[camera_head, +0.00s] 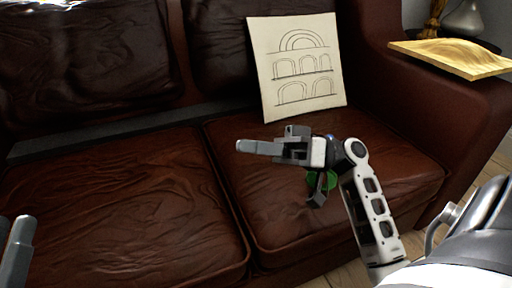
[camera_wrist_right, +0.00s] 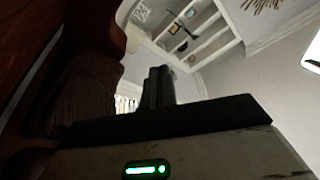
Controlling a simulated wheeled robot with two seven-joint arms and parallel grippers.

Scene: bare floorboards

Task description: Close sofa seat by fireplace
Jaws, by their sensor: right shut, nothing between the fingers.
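A dark brown leather sofa fills the head view, with a left seat cushion (camera_head: 120,205) and a right seat cushion (camera_head: 400,165). A dark grey strip (camera_head: 110,128) shows between the left seat's back edge and the backrest (camera_head: 85,60). My right gripper (camera_head: 243,146) is over the right seat, its fingers pointing left; it is shut and empty. Whether it touches the leather I cannot tell. The part of my left gripper in view (camera_head: 17,245) is at the lower left edge, mostly cut off. No fireplace is recognisable.
A cream panel with arch drawings (camera_head: 297,65) leans against the backrest on the right seat, behind my right gripper. A wavy golden slab (camera_head: 460,56) lies on the right armrest. A grey vase (camera_head: 467,20) stands beyond. In the wrist view, white wall shelves (camera_wrist_right: 190,35) show.

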